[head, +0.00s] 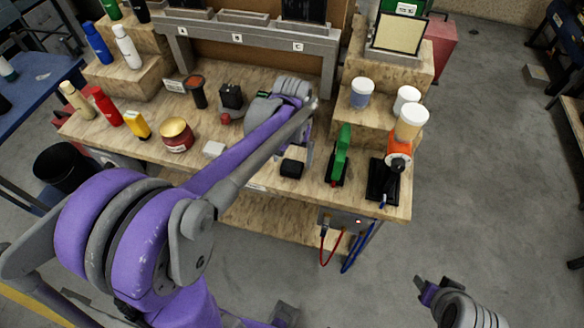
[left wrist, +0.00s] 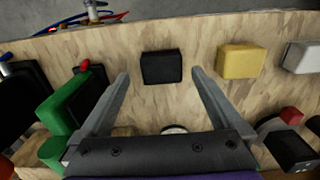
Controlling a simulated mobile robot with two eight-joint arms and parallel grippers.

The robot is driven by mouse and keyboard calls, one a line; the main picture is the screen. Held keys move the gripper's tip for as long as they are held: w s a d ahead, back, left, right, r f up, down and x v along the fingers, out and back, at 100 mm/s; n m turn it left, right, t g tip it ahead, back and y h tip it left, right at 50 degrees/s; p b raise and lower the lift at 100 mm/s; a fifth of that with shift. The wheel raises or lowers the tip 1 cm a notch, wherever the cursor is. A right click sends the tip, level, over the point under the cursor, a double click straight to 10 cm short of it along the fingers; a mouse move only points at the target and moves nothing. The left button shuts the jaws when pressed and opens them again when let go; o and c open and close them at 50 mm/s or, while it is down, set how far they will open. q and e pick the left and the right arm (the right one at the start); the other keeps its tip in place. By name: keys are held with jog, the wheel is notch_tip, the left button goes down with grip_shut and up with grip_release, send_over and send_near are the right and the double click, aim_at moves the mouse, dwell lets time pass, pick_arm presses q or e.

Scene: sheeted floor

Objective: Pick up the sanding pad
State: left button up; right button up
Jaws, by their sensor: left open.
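A black block (left wrist: 161,67), which looks like the sanding pad, lies on the wooden bench top. It also shows in the head view (head: 291,168), near the bench's front edge. My left gripper (left wrist: 160,76) is open and empty above the bench. In the left wrist view its fingertips stand on either side of the black block's near edge, with gaps; whether they are down at its height I cannot tell. In the head view the left arm hides much of this gripper. My right gripper (head: 431,288) is low at the bottom right, over the floor, far from the bench.
A yellow block (left wrist: 240,61) and a white block (left wrist: 302,57) lie right of the black one in the left wrist view. A green tool (head: 341,155) and an orange tool on a black base (head: 383,180) stand to the right in the head view. A red tin (head: 176,136) stands left.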

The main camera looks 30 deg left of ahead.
aim_at(292, 166)
pick_arm(q)
jog(key=f, duration=0.4)
jog(key=shift+w+a+f, duration=0.15)
jog(key=shift+w+f, duration=0.05)
jog(key=shift+f, duration=0.15)
jog(key=c, duration=1.3)
notch_tip(292, 166, up, 10)
jog(key=shift+r+p, duration=0.1)
jog(key=shift+p, duration=0.2)
